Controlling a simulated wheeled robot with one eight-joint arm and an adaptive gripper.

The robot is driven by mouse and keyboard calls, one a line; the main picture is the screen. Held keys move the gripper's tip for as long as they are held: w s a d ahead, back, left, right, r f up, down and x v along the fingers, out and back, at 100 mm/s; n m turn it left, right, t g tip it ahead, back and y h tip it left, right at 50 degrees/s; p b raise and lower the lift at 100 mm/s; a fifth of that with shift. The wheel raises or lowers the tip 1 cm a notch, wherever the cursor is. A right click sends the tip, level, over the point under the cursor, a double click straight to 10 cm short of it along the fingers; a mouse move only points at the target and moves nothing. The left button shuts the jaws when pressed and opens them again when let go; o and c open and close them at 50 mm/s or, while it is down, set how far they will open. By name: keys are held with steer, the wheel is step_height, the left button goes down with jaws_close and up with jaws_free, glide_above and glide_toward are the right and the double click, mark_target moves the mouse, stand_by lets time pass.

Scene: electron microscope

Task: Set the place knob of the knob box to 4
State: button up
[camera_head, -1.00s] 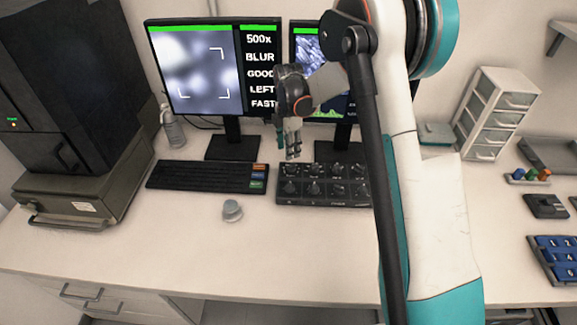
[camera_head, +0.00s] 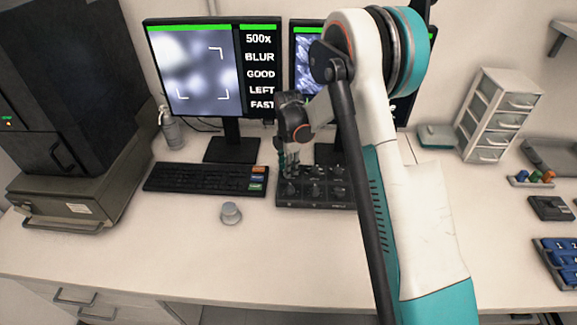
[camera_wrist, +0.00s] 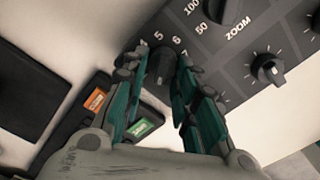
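The knob box (camera_head: 315,203) is a dark panel with rows of black knobs, on the desk in front of the monitors. In the wrist view its panel (camera_wrist: 225,70) shows a ZOOM label. A black knob (camera_wrist: 160,64) there has 5, 6 and 7 printed beside it, and what looks like a 4. I cannot read its name or pointer setting. My gripper (camera_head: 288,166) is low over the box's back left knob. In the wrist view my gripper (camera_wrist: 157,72) is open, its teal and black fingers on either side of the numbered knob; contact cannot be told.
A keyboard (camera_head: 205,178) lies left of the box, and a grey round knob-like object (camera_head: 231,213) sits in front. The left monitor (camera_head: 205,70) reads 500x, BLUR, GOOD, LEFT, FAST. My arm hides the box's right end.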

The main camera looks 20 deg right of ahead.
steer(key=shift+c, duration=0.9)
steer(key=m, duration=0.5)
steer(key=shift+w, duration=0.25)
steer(key=m, duration=0.6)
steer(key=shift+w+d+m, duration=0.15)
steer(key=shift+w+m, duration=0.1)
steer(key=shift+m, duration=0.15)
steer(key=m, duration=0.6)
steer(key=shift+w+d+b, duration=0.15)
steer(key=shift+d+b, duration=0.1)
steer(key=shift+b, duration=0.05)
steer(key=m, duration=0.5)
steer(key=shift+d+m, duration=0.25)
steer(key=shift+m, duration=0.15)
